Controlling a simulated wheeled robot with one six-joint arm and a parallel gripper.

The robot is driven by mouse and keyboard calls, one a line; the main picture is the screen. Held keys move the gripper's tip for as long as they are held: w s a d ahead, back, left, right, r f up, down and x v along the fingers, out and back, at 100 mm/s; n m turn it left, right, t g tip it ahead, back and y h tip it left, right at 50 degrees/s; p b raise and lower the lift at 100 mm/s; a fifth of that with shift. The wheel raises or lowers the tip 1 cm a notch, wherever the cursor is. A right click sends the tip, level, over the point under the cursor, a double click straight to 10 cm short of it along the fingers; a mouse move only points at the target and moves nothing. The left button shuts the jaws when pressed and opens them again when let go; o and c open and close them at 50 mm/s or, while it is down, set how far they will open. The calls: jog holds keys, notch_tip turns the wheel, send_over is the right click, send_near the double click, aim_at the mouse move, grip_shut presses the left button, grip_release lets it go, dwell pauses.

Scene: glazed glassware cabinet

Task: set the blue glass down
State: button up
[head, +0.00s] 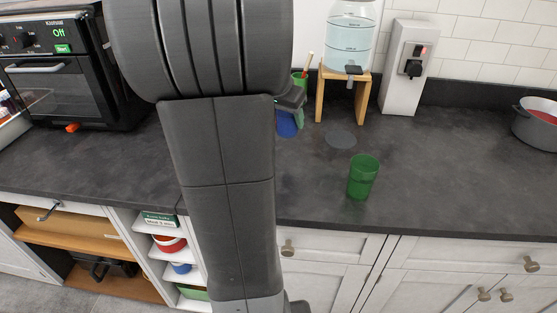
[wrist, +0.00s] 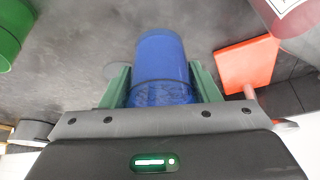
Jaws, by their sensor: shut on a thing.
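The blue glass (head: 287,124) is partly hidden behind my arm in the head view. In the wrist view the blue glass (wrist: 162,55) sits between the two green fingers of my gripper (wrist: 161,82). My gripper (head: 291,100) is shut on it, with one finger on each side. The glass is over the dark worktop (head: 440,180); I cannot tell whether its base touches the surface.
A green glass (head: 362,176) stands near the worktop's front edge, right of my arm. A water dispenser (head: 349,45) stands on a wooden stand (head: 321,95), with a dark round disc (head: 341,139) in front. An orange-red square (wrist: 247,65) shows in the wrist view.

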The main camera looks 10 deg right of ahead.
notch_tip(320, 180, down, 9)
jog(key=shift+r, duration=0.2)
jog(key=shift+b, duration=0.3)
jog(key=shift+f, duration=0.2)
jog(key=o, duration=1.2)
jog(key=shift+r, duration=0.1)
jog(key=shift+r, duration=0.45)
jog(key=v, duration=1.1)
jog(key=shift+s+a+p, duration=0.15)
jog(key=shift+a+p, duration=0.05)
jog(key=shift+p, duration=0.2)
jog(key=shift+r, duration=0.1)
